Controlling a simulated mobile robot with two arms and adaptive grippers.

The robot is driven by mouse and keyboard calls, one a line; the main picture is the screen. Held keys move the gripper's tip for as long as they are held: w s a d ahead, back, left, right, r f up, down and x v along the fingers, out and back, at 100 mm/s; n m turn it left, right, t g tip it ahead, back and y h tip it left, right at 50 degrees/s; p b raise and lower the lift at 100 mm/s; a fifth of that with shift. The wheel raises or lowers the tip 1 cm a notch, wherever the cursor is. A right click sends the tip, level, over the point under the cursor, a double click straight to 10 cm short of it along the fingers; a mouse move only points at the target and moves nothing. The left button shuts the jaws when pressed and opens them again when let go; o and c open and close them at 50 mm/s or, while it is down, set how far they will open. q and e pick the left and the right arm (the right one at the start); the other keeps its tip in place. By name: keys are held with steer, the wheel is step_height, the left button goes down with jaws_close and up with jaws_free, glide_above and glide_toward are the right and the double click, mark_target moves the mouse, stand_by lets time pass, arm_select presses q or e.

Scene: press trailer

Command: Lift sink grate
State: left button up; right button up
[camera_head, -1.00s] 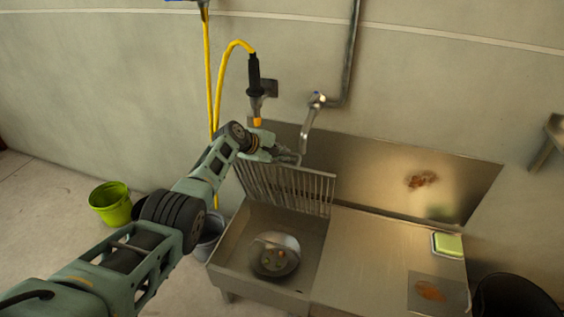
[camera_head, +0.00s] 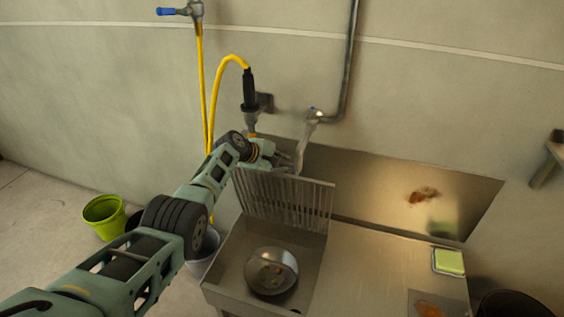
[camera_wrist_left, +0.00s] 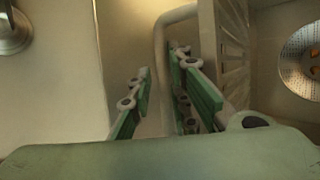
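The metal sink grate (camera_head: 285,198) stands raised on edge, nearly upright, at the back of the sink basin (camera_head: 222,262). Its slats also show at the right in the left wrist view (camera_wrist_left: 232,55). My left gripper (camera_head: 292,161) is behind the grate's top edge, close to the tap. In the left wrist view, my left gripper's fingers (camera_wrist_left: 160,95) are apart with a gap between them, and the grate lies to their right, outside that gap. I cannot tell whether they touch it. My right gripper is not in view.
The tap (camera_head: 306,135) is right beside my left gripper. A round strainer bowl (camera_head: 270,268) with scraps lies in the basin. A green sponge (camera_head: 449,261) sits on the drainboard (camera_head: 365,262). A yellow hose sprayer (camera_head: 249,90) hangs above; a green bucket (camera_head: 104,217) stands left.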

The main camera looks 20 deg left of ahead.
arm_select(q)
steer(key=shift+o, duration=0.7)
steer(key=shift+a+r, duration=0.1)
steer(key=shift+a, duration=0.05)
steer(key=shift+v, duration=0.85)
steer(key=v, duration=1)
steer(key=shift+s+a, duration=0.1)
steer(key=shift+s, duration=0.05)
